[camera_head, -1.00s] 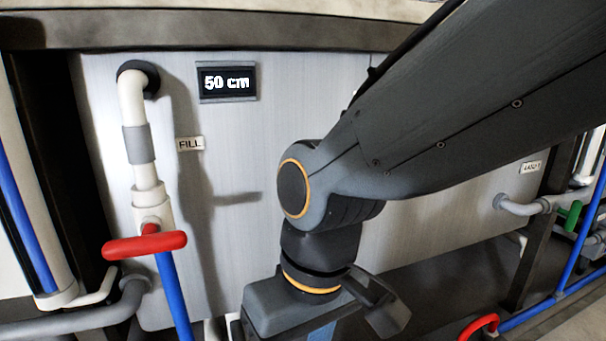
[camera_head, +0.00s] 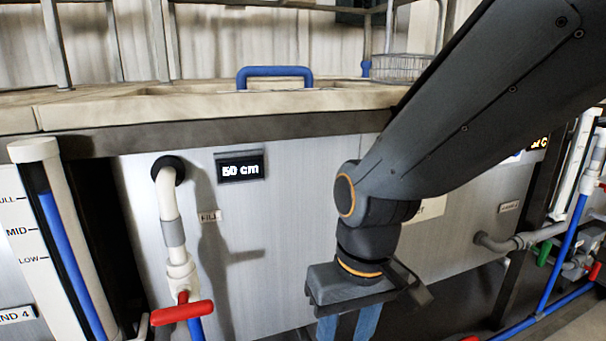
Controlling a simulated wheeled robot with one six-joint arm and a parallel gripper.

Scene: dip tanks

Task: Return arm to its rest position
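My arm reaches in from the upper right and bends at a dark joint with an orange ring. My gripper (camera_head: 346,328) hangs below it, pointing down in front of the grey tank panel (camera_head: 285,230). Its two blue-grey fingers show a gap between them, with nothing seen in it. The fingertips are cut off by the bottom edge. A red-handled valve (camera_head: 182,312) on a white fill pipe (camera_head: 171,215) stands left of the gripper, apart from it.
A display (camera_head: 240,168) reads about 50 cm; its first digit is blurred. A level gauge (camera_head: 62,240) stands at left. The tank rim (camera_head: 230,108) carries a blue handle (camera_head: 274,72), with a wire basket (camera_head: 401,67) behind. Pipes and a green-handled valve (camera_head: 543,255) are at right.

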